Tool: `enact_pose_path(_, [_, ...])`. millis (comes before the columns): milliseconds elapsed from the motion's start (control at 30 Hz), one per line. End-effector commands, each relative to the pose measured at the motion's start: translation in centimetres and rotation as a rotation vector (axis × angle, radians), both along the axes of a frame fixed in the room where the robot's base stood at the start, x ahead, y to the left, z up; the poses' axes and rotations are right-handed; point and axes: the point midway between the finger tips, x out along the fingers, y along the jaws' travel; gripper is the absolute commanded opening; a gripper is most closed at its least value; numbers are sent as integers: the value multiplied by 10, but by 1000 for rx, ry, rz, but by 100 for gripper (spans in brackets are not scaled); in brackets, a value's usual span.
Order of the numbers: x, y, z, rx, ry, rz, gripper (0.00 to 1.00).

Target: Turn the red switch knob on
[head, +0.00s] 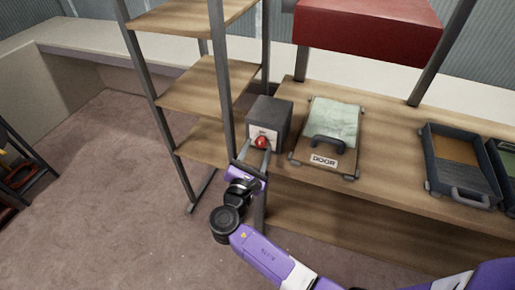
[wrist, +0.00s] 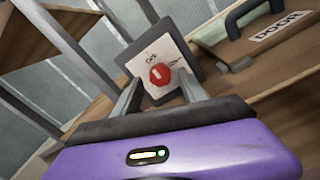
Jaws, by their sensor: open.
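The red switch knob (head: 262,142) is on the front plate of a dark grey box (head: 270,114) on the wooden bench. In the wrist view the red knob (wrist: 160,75) sits in the middle of a white plate (wrist: 156,62) with small lettering, partly too small to read, and a pale mark runs across the knob. My gripper (head: 256,152) is open in front of the box. In the wrist view its two fingers (wrist: 158,90) stand on either side of the knob's lower part; I cannot tell whether they touch it.
A tray labelled DOOR (head: 324,160) with a dark handle lies right of the box. A dark tray (head: 460,172) is farther right. A shelf rack (head: 196,85) with metal posts stands close left of my gripper. A red block (head: 368,28) hangs above the bench.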

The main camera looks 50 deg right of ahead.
Motion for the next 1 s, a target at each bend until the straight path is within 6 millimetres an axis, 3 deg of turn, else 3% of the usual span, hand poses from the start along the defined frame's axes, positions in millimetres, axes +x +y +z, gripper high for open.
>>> enact_pose_path(367, [2, -7, 0, 1, 1, -1, 50])
enact_pose_path(600, [2, -6, 0, 1, 1, -1, 3])
enact_pose_path(1000, [2, -6, -2, 17, -44, 0, 0])
